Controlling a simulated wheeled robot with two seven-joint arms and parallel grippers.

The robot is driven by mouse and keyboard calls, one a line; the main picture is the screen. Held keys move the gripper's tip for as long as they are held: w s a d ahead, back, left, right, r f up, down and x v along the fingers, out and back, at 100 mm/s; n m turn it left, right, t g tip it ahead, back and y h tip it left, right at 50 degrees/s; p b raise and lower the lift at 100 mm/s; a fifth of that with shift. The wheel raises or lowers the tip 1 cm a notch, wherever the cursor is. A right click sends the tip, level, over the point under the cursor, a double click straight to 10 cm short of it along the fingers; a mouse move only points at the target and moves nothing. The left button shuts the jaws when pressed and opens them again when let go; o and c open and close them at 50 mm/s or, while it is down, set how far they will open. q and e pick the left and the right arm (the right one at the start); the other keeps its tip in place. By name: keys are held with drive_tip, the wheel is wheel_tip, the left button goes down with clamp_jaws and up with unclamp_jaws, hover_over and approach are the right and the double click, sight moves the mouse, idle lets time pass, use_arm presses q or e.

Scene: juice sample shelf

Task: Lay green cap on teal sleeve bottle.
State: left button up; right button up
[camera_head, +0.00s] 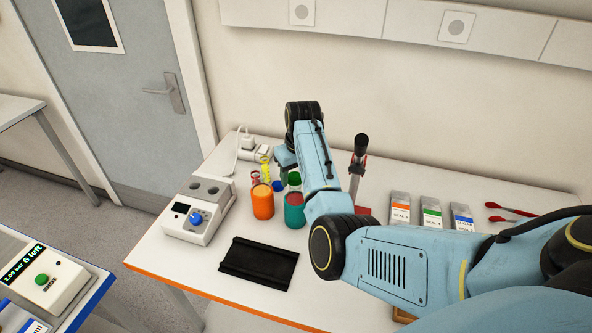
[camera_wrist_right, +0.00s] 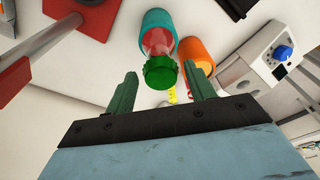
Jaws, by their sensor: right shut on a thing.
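The teal sleeve bottle (camera_head: 294,214) stands on the white table next to the orange sleeve bottle (camera_head: 263,204). Its red-tinted clear neck shows above the teal sleeve (camera_wrist_right: 154,27) in the right wrist view. The green cap (camera_head: 294,179) is at the bottle's mouth; it also shows in the right wrist view (camera_wrist_right: 160,73). I cannot tell whether it is seated or just above the mouth. My right gripper (camera_wrist_right: 161,82) is shut on the green cap, one green finger on each side. In the head view my arm partly hides this gripper. My left gripper is out of view.
A grey-white device with a blue knob (camera_head: 198,217) stands left of the bottles. A black tray (camera_head: 258,262) lies in front. A red-based stand (camera_head: 360,160) and several labelled boxes (camera_head: 432,212) are to the right. Small items sit behind the bottles.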

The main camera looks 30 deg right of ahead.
drive_tip(key=shift+s, duration=0.2)
drive_tip(key=shift+f, duration=0.9)
idle(0.5)
drive_tip(key=o, duration=1)
drive_tip(key=shift+o, duration=0.2)
drive_tip(key=shift+r, duration=0.1)
wheel_tip(320, 180, up, 13)
drive_tip(key=s, duration=0.2)
drive_tip(key=shift+a, duration=0.1)
